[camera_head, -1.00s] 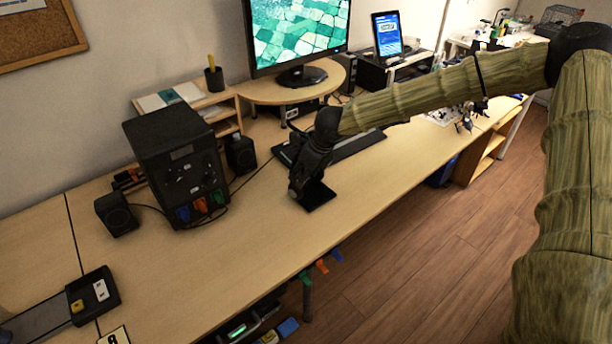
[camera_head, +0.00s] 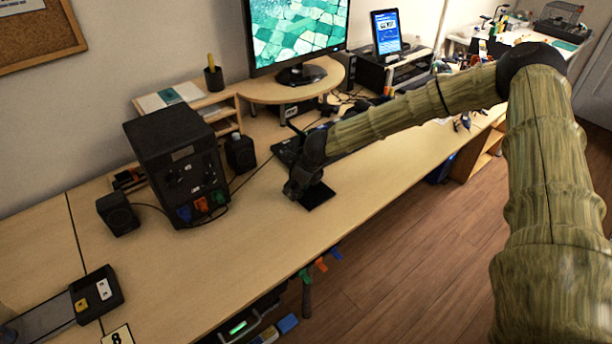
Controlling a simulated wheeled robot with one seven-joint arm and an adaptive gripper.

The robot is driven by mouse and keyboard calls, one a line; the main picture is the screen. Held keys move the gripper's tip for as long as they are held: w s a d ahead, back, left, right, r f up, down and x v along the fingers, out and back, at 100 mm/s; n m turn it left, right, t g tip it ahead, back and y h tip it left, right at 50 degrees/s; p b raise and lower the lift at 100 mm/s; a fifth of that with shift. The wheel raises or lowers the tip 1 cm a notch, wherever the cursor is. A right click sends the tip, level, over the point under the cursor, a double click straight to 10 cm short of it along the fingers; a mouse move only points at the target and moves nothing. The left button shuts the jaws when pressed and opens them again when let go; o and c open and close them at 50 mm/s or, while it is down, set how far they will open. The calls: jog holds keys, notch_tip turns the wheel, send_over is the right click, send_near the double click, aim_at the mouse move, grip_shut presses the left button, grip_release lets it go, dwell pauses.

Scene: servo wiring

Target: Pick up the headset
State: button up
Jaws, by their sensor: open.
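My gripper (camera_head: 298,188) is a dark shape at the end of my arm, low over the middle of the desk. It is open, though its fingers are small and hard to make out. A flat black plate (camera_head: 318,196) lies on the desk just right of and partly behind it. I cannot clearly pick out the headset; dark parts around the plate blend with my gripper, and I cannot tell whether any of them belong to it or whether anything touches.
A black box (camera_head: 172,150) with coloured clips stands left, between small speakers (camera_head: 118,213) and (camera_head: 240,152). A dark keyboard (camera_head: 288,150) lies behind my wrist. The monitor (camera_head: 300,32) stands on a raised shelf (camera_head: 270,92). The desk's front strip (camera_head: 240,245) is clear.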

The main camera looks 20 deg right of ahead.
jog(key=shift+w+f, duration=0.15)
jog(key=shift+f, duration=0.3)
grip_shut()
jog(key=shift+r, duration=0.1)
